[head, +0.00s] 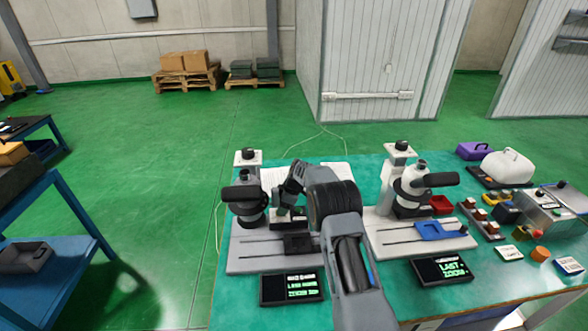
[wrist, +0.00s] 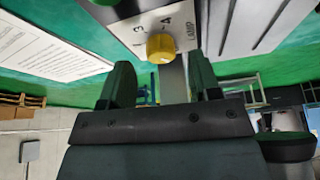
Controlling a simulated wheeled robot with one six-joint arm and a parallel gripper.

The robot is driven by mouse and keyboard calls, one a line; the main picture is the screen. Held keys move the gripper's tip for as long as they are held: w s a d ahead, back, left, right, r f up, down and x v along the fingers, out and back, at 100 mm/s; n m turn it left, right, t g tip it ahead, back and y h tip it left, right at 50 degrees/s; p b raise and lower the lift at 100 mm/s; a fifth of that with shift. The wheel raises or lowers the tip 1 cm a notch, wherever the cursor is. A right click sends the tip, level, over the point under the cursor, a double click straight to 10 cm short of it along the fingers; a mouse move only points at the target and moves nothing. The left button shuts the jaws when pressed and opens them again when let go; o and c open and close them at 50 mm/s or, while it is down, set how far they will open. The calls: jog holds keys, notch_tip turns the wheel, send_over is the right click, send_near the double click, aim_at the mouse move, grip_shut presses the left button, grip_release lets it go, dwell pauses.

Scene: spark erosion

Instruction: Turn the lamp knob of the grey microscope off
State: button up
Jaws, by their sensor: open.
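The grey microscope (head: 246,199) stands at the left of the bench on a grey base (head: 250,262), with a dark eyepiece part. Its lamp knob is not clear in the head view, where my arm covers part of this area. In the wrist view a yellow knob (wrist: 161,47) sits on a pale panel (wrist: 205,22) marked LAMP, with the figures 3 and 4 showing. My gripper (wrist: 160,72) is open and empty, its two dark fingers either side of the knob's line and the knob just beyond the tips. I cannot tell whether they touch it. The knob's setting is unclear.
A second, whiter microscope (head: 411,190) with a blue slide holder (head: 436,231) stands to the right. Two dark display panels (head: 291,288) lie in front of the microscopes. Small boxes and a white container (head: 508,166) crowd the right end. White paper lies behind my gripper.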

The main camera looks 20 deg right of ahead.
jog(key=d+r+n+b, duration=0.1)
jog(key=d+r+n, duration=0.2)
jog(key=r, duration=1)
jog(key=shift+d+r+n+g, duration=0.15)
jog(key=shift+d+n+g, duration=0.2)
jog(key=shift+d, duration=0.35)
jog(key=shift+s, duration=0.1)
